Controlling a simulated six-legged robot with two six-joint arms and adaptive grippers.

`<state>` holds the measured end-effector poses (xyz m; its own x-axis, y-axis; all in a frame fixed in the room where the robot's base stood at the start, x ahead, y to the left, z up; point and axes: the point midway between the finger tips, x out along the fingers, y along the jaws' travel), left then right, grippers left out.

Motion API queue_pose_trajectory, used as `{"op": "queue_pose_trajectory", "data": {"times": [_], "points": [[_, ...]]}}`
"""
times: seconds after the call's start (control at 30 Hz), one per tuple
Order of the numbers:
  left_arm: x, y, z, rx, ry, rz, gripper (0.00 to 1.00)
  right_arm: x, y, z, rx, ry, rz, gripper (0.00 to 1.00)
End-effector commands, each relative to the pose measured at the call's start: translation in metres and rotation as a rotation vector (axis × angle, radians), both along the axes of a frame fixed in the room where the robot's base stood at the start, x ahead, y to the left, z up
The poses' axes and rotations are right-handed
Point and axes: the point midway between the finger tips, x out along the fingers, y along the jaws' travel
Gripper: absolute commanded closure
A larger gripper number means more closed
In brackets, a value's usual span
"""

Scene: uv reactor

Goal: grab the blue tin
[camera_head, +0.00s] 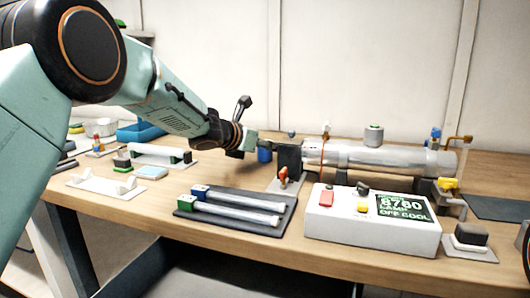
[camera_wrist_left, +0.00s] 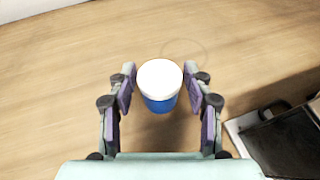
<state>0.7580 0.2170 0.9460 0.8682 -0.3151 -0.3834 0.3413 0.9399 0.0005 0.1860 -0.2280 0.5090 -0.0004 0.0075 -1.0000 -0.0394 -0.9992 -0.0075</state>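The blue tin (camera_wrist_left: 159,104) has a white top and stands on the wooden table. In the head view the blue tin (camera_head: 264,155) shows just beyond the end of my left arm, left of the dark block of the metal tube. My left gripper (camera_wrist_left: 160,74) is open, with one finger on each side of the tin and a gap on both sides. In the head view the left gripper (camera_head: 256,144) is small and partly hidden by its own wrist.
The silver tube reactor (camera_head: 375,158) and its dark end block (camera_head: 289,158) stand close right of the tin. A white control box (camera_head: 340,222), a dark tray (camera_head: 265,225) with two tubes and a blue bin (camera_head: 140,132) are around. Wood left of the tin is clear.

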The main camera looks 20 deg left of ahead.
Motion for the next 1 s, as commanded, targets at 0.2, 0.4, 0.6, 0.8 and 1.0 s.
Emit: {"op": "queue_pose_trajectory", "data": {"times": [0.2,0.4,0.6,0.8,1.0], "points": [[0.0,0.0,0.0,0.0,0.0,0.0,0.71,0.0,0.0,0.0,0.0,0.0,0.0,0.79],[0.0,0.0,0.0,0.0,0.0,0.0,0.88,0.0,0.0,0.0,0.0,0.0,0.0,0.79],[0.0,0.0,0.001,0.0,-0.001,0.0,0.95,0.0,0.0,0.0,0.0,0.0,0.0,0.79],[0.0,0.0,0.003,0.0,-0.001,0.0,0.95,0.0,0.0,0.002,0.0,0.0,0.0,0.79],[0.0,0.0,0.019,0.0,-0.002,0.0,0.95,0.0,0.0,0.012,0.0,0.0,0.0,0.79]]}}
